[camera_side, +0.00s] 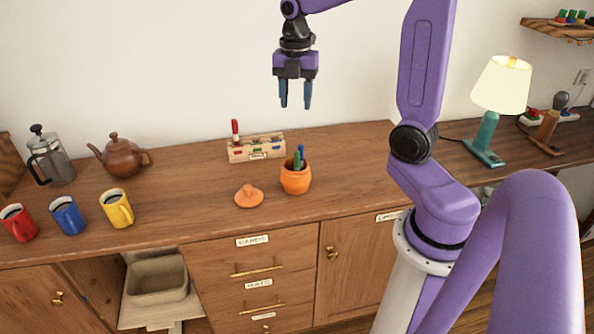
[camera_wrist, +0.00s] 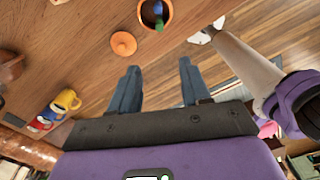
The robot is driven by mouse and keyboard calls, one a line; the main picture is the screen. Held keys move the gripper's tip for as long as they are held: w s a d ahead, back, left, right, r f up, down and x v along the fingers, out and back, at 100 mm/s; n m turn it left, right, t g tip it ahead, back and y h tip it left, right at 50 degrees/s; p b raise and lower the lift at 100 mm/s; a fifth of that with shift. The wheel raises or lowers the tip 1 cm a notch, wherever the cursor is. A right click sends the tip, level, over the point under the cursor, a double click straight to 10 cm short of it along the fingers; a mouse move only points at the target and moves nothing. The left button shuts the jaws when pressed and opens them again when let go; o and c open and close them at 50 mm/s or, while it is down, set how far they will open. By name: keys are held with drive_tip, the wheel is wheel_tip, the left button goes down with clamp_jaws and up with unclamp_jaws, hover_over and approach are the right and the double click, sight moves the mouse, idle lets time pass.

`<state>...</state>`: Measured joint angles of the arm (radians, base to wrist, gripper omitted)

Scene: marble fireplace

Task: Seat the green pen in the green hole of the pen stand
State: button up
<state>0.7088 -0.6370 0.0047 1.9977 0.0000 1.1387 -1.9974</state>
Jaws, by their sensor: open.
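The green pen (camera_side: 297,160) stands in an orange pot (camera_side: 295,181) next to a blue pen (camera_side: 301,152). The wooden pen stand (camera_side: 243,153) is behind the pot, to its left, with coloured marks on its front. A red pen (camera_side: 235,132) stands upright at its left end; the green hole itself is too small to make out. My gripper (camera_side: 295,97) is open and empty, high above the pot and stand. In the wrist view the pot (camera_wrist: 170,22) is at the top, ahead of my open fingers (camera_wrist: 158,82), with the green pen (camera_wrist: 159,24) inside.
An orange lid (camera_side: 249,196) lies on the wooden counter left of the pot. Red, blue and yellow mugs (camera_side: 117,209), a teapot (camera_side: 122,156) and a French press (camera_side: 50,158) are at the left. A lit lamp (camera_side: 495,100) stands at the right.

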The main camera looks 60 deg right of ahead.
sight(297, 151)
drive_tip(key=f, duration=1.1)
drive_tip(key=d+f, duration=0.1)
drive_tip(key=f, duration=0.5)
drive_tip(key=shift+w+f, duration=0.15)
drive_tip(key=shift+w, duration=0.05)
clamp_jaws()
